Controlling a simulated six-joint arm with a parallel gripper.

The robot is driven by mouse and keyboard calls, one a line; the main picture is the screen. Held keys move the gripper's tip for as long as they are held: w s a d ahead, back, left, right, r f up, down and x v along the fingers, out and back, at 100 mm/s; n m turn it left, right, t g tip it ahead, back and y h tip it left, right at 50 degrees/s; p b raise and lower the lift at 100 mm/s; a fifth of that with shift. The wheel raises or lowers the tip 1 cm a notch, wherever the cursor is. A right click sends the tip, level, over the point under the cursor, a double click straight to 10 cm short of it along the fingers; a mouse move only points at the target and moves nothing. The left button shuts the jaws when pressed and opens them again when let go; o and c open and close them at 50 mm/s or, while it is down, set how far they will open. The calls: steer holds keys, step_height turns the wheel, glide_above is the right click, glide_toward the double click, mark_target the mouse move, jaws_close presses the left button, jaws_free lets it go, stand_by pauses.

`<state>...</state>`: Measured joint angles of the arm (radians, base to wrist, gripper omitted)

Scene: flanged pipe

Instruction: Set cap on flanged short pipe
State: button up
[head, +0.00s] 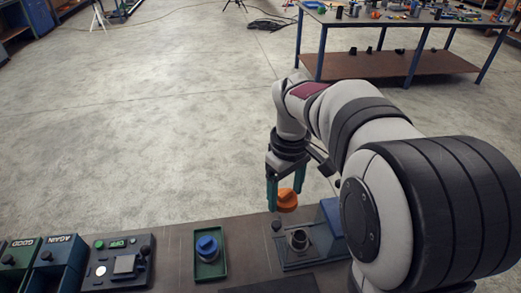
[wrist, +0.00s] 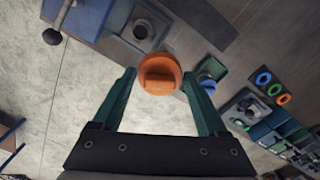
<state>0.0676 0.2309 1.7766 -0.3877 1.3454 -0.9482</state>
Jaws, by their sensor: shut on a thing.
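My gripper (head: 283,203) is shut on an orange cap (head: 288,199), which it holds in the air above the bench. In the wrist view the orange cap (wrist: 160,72) sits between the two green fingertips (wrist: 158,80), with its raised grip bar facing the camera. The grey flanged short pipe (head: 299,240) stands upright on a fixture plate, below and slightly right of the cap in the head view. The pipe's open end also shows in the wrist view (wrist: 141,29), beyond the cap and apart from it.
A blue cap (head: 206,245) sits in a green tray (head: 209,270) left of the fixture. A blue block (head: 331,213) stands right of the pipe. A black-knobbed post (head: 276,226) stands beside the fixture. A control panel (head: 118,262) and labelled bins (head: 60,255) are at left.

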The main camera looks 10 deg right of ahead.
mark_target(300, 235)
steer(key=d+f+n, duration=0.1)
steer(key=f+n, duration=0.3)
steer(key=d+f+n, duration=0.2)
steer(key=f+n, duration=0.2)
steer(key=d+f+n, duration=0.2)
steer(key=f+n, duration=0.2)
steer(key=shift+w+d+f, duration=0.15)
steer(key=shift+d+f, duration=0.1)
steer(key=shift+f, duration=0.15)
steer(key=shift+f, duration=1.45)
steer(key=shift+f, duration=0.2)
steer(key=shift+f, duration=0.35)
steer(key=shift+f, duration=0.2)
